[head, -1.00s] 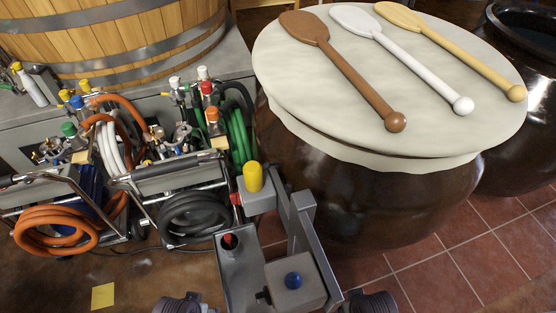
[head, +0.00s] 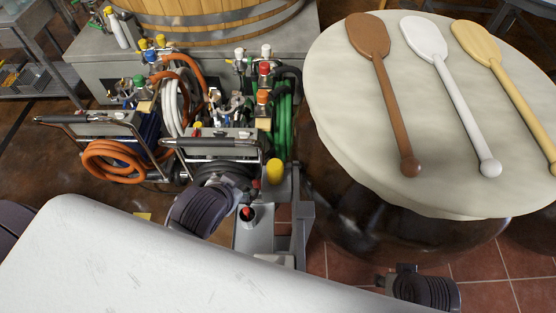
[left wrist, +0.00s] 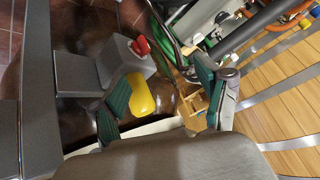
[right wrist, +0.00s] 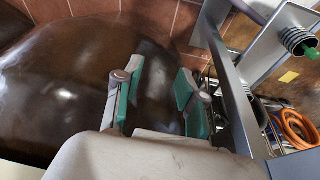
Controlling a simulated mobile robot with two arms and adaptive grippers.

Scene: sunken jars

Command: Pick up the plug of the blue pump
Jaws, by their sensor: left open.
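The cart with a blue body (head: 152,130) and a coiled orange hose (head: 113,161) stands at the left in the head view. A tan block (head: 144,107) sits on its top among valves and coloured caps; I cannot tell which small part is the plug. My left gripper (left wrist: 161,80) is open, its green-padded fingers apart. A yellow cap (left wrist: 142,95) lies in view close to its left finger, and a red knob (left wrist: 142,45) is beyond. My right gripper (right wrist: 160,73) is open and empty above a dark brown jar (right wrist: 75,80). In the head view both gripper fingers are hidden.
A second cart with a black hose (head: 222,180) stands right of the blue one. A grey stand (head: 253,237) is in front of it. A cloth-covered jar top (head: 440,185) holds three paddles at right. A wooden vat (head: 215,22) is behind.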

